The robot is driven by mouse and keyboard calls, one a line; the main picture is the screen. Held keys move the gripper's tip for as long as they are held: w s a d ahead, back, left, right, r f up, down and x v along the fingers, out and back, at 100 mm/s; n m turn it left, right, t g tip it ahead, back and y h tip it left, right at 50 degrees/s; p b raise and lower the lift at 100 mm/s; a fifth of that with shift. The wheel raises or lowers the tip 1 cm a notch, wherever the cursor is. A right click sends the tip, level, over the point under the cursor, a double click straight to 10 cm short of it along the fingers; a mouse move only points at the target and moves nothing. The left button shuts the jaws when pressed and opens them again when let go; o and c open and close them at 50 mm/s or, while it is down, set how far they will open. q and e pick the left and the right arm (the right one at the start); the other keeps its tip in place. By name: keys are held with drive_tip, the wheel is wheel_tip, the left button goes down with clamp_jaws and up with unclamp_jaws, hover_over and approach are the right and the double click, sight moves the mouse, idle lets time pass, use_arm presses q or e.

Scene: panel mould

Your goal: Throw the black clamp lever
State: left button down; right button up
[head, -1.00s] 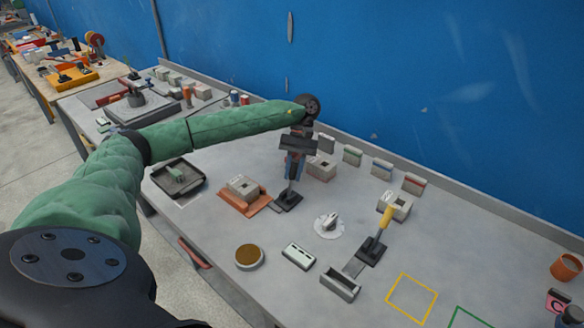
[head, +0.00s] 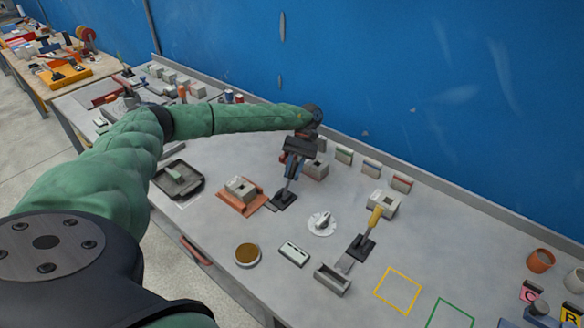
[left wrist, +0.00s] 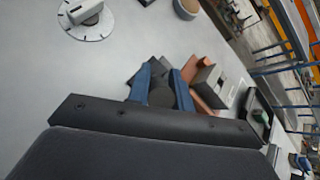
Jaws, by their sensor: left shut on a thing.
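The black clamp lever (head: 287,189) stands on a dark base plate (head: 283,200) in the middle of the bench, beside an orange fixture. It leans a little to the right at its top in the head view. My left gripper (head: 293,164) is shut on its upper end, with blue fingers on either side. In the left wrist view, the blue fingers (left wrist: 162,84) close around the dark round lever end (left wrist: 161,94). The fingers hide the lever's top in the head view. My right gripper is not in view.
An orange fixture with a grey block (head: 241,189) sits just left of the lever. A white dial (head: 322,223) and a yellow-handled lever (head: 374,216) stand to the right.

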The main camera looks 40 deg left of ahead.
use_arm(q)
drive_tip(key=shift+w, duration=0.1)
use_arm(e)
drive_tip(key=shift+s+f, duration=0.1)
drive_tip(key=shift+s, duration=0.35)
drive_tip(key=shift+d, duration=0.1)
use_arm(q)
drive_tip(key=c, duration=1.3)
unclamp_jaws()
drive_tip(key=shift+o, duration=0.2)
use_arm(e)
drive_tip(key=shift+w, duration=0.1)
